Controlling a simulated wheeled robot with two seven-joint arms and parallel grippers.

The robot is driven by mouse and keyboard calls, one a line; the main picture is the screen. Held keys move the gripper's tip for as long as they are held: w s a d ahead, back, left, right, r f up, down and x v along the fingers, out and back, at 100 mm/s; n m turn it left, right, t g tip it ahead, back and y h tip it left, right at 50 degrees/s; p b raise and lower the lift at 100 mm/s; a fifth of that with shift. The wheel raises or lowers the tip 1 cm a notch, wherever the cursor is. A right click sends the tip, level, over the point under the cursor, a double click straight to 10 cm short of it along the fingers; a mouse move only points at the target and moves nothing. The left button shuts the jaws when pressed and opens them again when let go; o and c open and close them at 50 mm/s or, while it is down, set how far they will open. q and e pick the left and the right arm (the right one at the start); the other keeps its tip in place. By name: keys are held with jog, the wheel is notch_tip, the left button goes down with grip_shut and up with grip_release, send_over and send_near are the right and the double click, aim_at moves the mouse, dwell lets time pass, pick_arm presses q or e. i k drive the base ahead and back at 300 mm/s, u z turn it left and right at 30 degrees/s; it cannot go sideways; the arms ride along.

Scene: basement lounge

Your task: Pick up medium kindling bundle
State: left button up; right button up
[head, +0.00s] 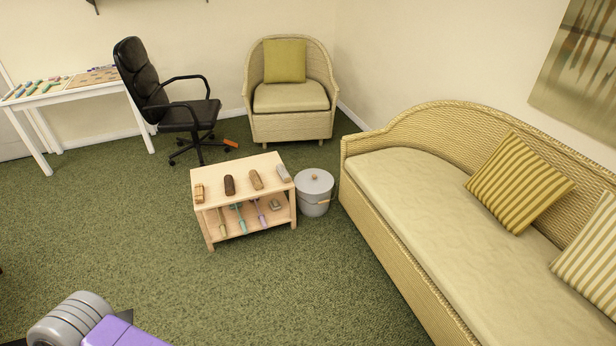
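Several small bundles stand in a row on top of a low light-wood table (215,178) in the middle of the head view. From left to right they are a small tan bundle (199,193), a dark brown bundle (229,185), a light brown bundle (256,180) and a pale greyish bundle (283,173). They are small in the picture, and I cannot tell which is the medium kindling bundle. Neither of my grippers is in view; only a grey and purple part of mine shows at the bottom left.
The table's lower shelf holds several long-handled items (240,217). A grey lidded bucket (314,192) stands right of the table. A wicker sofa (400,260) fills the right; an armchair (291,95) and black office chair (180,113) stand behind. Green carpet in front is clear.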

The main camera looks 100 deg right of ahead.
aim_at(199, 189)
jog(key=z, duration=2.9)
